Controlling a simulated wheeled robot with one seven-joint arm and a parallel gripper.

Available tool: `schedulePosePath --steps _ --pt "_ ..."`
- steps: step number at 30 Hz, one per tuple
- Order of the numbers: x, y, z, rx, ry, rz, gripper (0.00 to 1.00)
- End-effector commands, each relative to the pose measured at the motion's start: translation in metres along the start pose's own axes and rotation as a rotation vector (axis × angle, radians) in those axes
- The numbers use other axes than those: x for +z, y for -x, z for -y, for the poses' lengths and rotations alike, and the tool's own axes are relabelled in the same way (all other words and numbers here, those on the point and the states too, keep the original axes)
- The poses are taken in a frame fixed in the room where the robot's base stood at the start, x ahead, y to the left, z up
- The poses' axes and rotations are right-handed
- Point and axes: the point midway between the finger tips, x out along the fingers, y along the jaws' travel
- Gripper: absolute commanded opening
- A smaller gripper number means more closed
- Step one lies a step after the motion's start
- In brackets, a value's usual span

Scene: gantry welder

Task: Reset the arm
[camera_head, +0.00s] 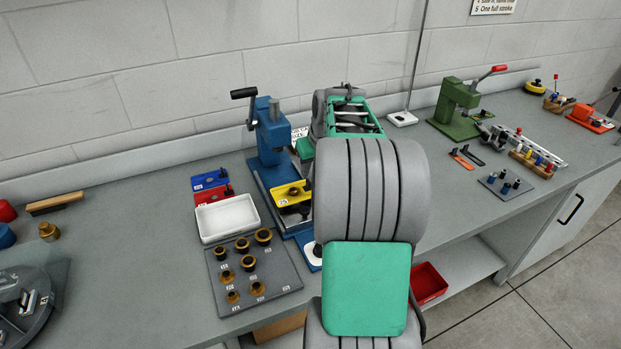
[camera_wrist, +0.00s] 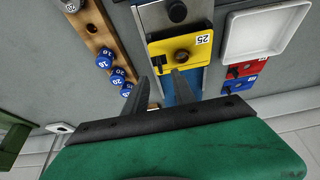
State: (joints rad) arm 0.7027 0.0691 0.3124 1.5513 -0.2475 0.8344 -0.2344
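My arm fills the middle of the head view, and its grey and green links hide part of the bench behind it. The fingers of my gripper are hidden there. In the wrist view my gripper (camera_wrist: 164,80) shows two dark fingers spread apart with nothing seen held between them. They point towards a yellow block marked 25 (camera_wrist: 190,46), which sits on the blue press. The yellow block also shows in the head view (camera_head: 291,190). I cannot tell how far the fingertips are from it.
The blue press (camera_head: 271,140) stands behind a white tray (camera_head: 228,219) and a grey plate with brown rings (camera_head: 226,298). Red and blue blocks lie behind the tray. A green press (camera_head: 455,108) and small tool racks stand right of my arm. A red bin (camera_head: 428,284) sits below.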

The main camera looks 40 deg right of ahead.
Motion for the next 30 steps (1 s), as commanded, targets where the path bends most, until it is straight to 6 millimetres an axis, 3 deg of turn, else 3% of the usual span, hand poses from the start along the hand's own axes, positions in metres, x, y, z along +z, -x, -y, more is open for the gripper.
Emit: schedulePosePath --steps 5,8,11,13,15,18,21,24,30 --pt "0.001 0.010 0.003 -0.002 0.002 0.002 0.32" --pt "0.005 0.018 0.031 -0.010 0.022 0.006 0.32" --pt "0.026 0.036 0.092 -0.030 0.067 0.019 0.32" --pt "0.055 0.051 0.144 -0.047 0.108 0.032 0.32" --pt "0.095 0.063 0.189 -0.063 0.150 0.048 0.32" --pt "0.155 0.075 0.232 -0.079 0.204 0.067 0.32" --pt "0.202 0.078 0.252 -0.088 0.240 0.081 0.32" --pt "0.225 0.077 0.258 -0.091 0.256 0.090 0.32" --pt "0.228 0.075 0.258 -0.090 0.256 0.094 0.32"
